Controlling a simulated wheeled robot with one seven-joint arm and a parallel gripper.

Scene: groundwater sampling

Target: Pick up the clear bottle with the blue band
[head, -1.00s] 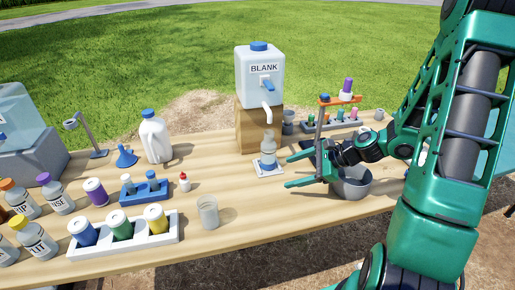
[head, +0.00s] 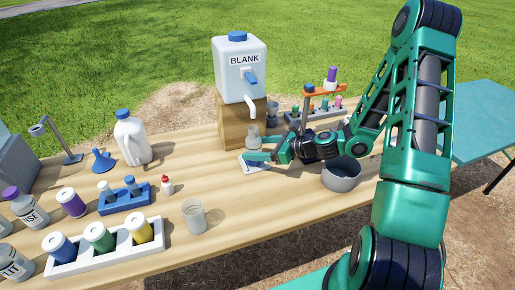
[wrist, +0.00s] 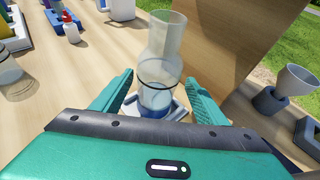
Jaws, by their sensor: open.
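The clear bottle with the blue band (head: 253,136) stands upright on a small white pad (head: 246,167) below the spigot of the BLANK jug. My gripper (head: 256,158) is low at the bottle, and its fingers partly hide the bottle's lower part in the head view. In the wrist view the bottle (wrist: 163,60) rises between the two open fingers of my gripper (wrist: 158,82), with a dark ring around its middle and blue near its base. A gap shows on both sides, so the fingers are not closed on it.
The BLANK jug (head: 238,75) sits on a wooden block (head: 236,125) close behind the bottle, its spigot above it. A grey bowl (head: 342,178) stands to the right of my gripper. A clear beaker (head: 194,217) stands at the front left.

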